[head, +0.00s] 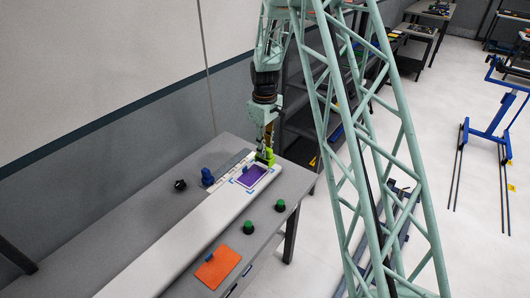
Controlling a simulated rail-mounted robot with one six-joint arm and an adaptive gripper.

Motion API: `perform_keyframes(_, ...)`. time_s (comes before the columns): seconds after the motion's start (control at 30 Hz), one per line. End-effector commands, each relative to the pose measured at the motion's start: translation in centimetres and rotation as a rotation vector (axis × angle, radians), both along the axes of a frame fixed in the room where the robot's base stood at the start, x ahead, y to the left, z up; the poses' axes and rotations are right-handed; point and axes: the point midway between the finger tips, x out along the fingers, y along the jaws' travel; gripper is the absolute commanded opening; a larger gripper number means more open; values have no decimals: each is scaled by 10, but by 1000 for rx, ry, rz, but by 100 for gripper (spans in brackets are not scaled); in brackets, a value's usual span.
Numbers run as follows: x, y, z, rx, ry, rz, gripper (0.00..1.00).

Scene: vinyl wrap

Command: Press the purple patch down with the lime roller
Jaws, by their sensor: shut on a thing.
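The purple patch (249,176) lies inside a pale frame near the far end of the white panel (190,237). A small blue thing sits at its upper left edge. The lime roller (268,155) is at the patch's far right corner. My gripper (266,147) points down from above and is shut on the lime roller. Whether the roller touches the patch or hovers just above it is too small to tell. The fingers are partly hidden by the roller and the arm.
The grey table (262,238) also holds a blue object (207,177), a black knob (180,185), two green-topped black pieces (279,205) (248,227) and an orange sheet (217,266). Shelving (330,110) stands behind the table. A blue stand (490,135) is on the open floor at right.

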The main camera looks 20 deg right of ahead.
Motion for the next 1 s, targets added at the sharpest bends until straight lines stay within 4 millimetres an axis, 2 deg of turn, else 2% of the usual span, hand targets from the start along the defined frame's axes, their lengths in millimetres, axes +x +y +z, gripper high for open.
perform_keyframes(0.53,0,0,34,0,-1,0,6)
perform_keyframes(1.0,0,0,38,1,-1,0,6)
